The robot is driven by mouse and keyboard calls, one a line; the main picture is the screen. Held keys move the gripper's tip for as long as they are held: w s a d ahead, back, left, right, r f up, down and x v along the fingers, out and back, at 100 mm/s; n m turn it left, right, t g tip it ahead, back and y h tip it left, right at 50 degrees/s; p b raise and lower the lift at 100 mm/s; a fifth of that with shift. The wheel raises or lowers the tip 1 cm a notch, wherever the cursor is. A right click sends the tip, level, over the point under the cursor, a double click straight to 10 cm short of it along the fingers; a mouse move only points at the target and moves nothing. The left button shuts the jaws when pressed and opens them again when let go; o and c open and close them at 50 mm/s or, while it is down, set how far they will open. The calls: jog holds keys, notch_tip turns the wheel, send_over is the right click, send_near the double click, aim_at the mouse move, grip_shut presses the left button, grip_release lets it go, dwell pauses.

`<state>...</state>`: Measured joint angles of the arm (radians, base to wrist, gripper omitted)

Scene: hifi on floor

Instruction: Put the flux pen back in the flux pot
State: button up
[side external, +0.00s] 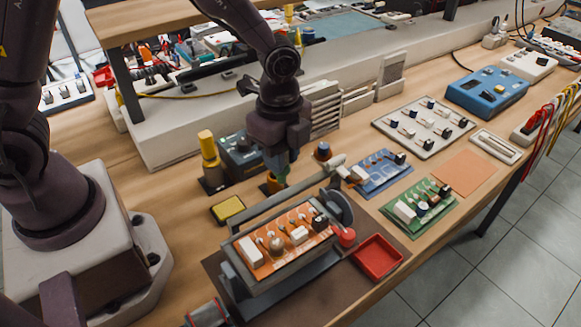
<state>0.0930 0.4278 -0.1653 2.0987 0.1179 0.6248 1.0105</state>
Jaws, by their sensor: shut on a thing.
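My gripper (279,168) points down over the bench, behind the orange circuit board. It is shut on a thin greenish item, probably the flux pen (273,162), mostly hidden by the fingers. A small orange pot (271,185), possibly the flux pot, stands on the bench just below and slightly left of the fingertips. I cannot tell whether the pen's tip is inside it, touching it or above it. Another small orange pot with a dark blue top (323,150) stands to the right of my gripper.
A clamped orange board (283,240) and its grey holder arm stand in front. A yellow bottle (207,147), dark box (240,150) and yellow sponge tray (228,209) are left. Blue (380,172) and green boards (418,208) and a red tray (378,256) lie right.

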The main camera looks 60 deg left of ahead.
jog(key=shift+w+a+f+n, duration=0.35)
jog(key=shift+w+a+f, duration=0.25)
jog(key=shift+a+f, duration=0.8)
jog(key=shift+w+a+f+n, duration=0.3)
jog(key=shift+w+a+f, duration=0.25)
jog(key=shift+a+f, duration=0.85)
jog(key=shift+w+a+f+n, duration=0.35)
jog(key=shift+w+a+f, duration=0.25)
jog(key=shift+a+f, duration=0.8)
jog(key=shift+d+f, duration=0.3)
jog(key=o, duration=1.5)
jog(key=shift+c, duration=0.2)
jog(key=shift+r, duration=0.1)
